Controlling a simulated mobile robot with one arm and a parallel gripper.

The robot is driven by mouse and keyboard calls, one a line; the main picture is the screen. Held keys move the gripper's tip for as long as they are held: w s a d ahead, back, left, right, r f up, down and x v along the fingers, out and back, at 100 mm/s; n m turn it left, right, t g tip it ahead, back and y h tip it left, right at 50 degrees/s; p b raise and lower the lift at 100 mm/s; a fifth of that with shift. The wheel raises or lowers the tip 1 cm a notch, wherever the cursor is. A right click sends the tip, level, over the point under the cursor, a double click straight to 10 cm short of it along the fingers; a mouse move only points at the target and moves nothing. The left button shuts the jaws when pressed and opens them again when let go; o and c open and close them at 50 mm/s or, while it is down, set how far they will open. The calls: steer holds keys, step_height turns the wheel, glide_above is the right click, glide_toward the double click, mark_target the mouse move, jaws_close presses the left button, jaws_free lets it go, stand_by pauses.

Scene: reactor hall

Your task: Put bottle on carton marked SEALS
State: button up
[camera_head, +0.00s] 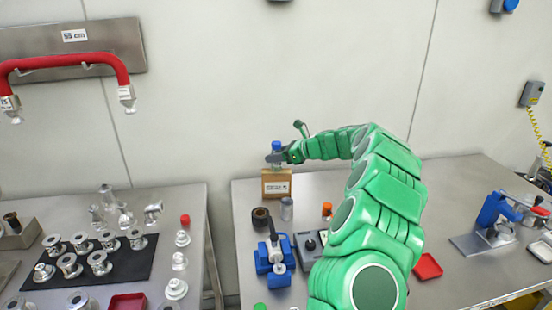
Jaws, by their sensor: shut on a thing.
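A small brown carton (276,191) stands at the back left of the right-hand table, with a white label on its front too small to read. My gripper (275,157) is shut on a bottle with a blue cap (276,146), right over the carton. The bottle looks upright. Its lower part shows just at the carton's top, and I cannot tell whether it touches. The gripper fingers hide the bottle's middle. My green arm reaches in from the lower right.
Near the carton stand a dark ring (261,217), a grey cylinder (287,209) and an orange-capped bottle (327,210). A blue device (274,258) stands in front. A red tray (428,267) lies to the right. The left table (170,202) holds several metal fittings.

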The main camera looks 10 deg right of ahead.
steer(key=shift+f, duration=0.5)
steer(key=o, duration=1.1)
steer(key=shift+f, duration=0.1)
